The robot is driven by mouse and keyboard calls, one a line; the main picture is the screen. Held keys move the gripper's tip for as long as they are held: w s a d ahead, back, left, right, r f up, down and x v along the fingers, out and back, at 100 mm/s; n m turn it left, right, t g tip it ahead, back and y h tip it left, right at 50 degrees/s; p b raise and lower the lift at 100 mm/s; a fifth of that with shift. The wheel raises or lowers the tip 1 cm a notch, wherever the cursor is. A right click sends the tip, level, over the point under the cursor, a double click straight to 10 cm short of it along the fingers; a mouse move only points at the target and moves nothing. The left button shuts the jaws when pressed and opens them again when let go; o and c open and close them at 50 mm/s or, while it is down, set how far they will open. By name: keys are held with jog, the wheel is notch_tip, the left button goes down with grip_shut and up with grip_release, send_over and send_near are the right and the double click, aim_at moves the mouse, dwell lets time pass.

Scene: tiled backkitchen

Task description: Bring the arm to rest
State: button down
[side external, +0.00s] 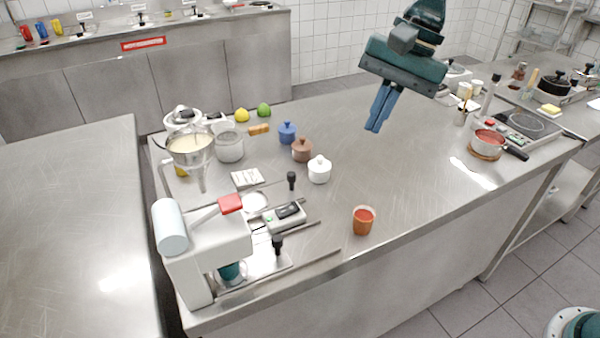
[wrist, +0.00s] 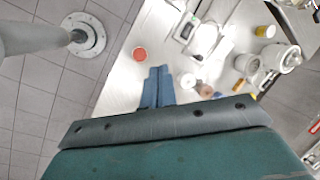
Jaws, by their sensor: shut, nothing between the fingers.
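My gripper (side external: 376,127) has blue fingers and a dark teal body. In the side view it hangs in the air above the right part of the steel table (side external: 400,165), tilted, with its fingers pointing down and a little left. The fingers are shut together with nothing between them. In the wrist view the shut fingers (wrist: 158,72) point toward the table, with an orange cup (wrist: 140,54) beyond and to their left. Nothing touches the gripper.
The orange cup (side external: 364,220) stands near the table's front edge. White (side external: 319,171), brown (side external: 302,150) and blue (side external: 287,133) lidded pots stand mid-table. A white machine (side external: 205,250) is front left. A red-filled pan (side external: 488,144) sits at the right. The table below the gripper is clear.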

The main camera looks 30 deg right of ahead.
jog(key=s+d+r+n+t+h, duration=0.1)
jog(key=s+d+r+n+t, duration=0.3)
jog(key=s+d, duration=0.7)
jog(key=s+d+f+n+h, duration=0.1)
jog(key=s+d+f+n, duration=0.1)
jog(key=s, duration=0.4)
jog(key=s+d+f+n+h, duration=0.1)
jog(key=s+d+f+n, duration=0.1)
jog(key=s, duration=0.4)
jog(key=d+f, duration=0.1)
jog(key=d, duration=0.1)
jog(key=shift+d+n+t+h, duration=0.4)
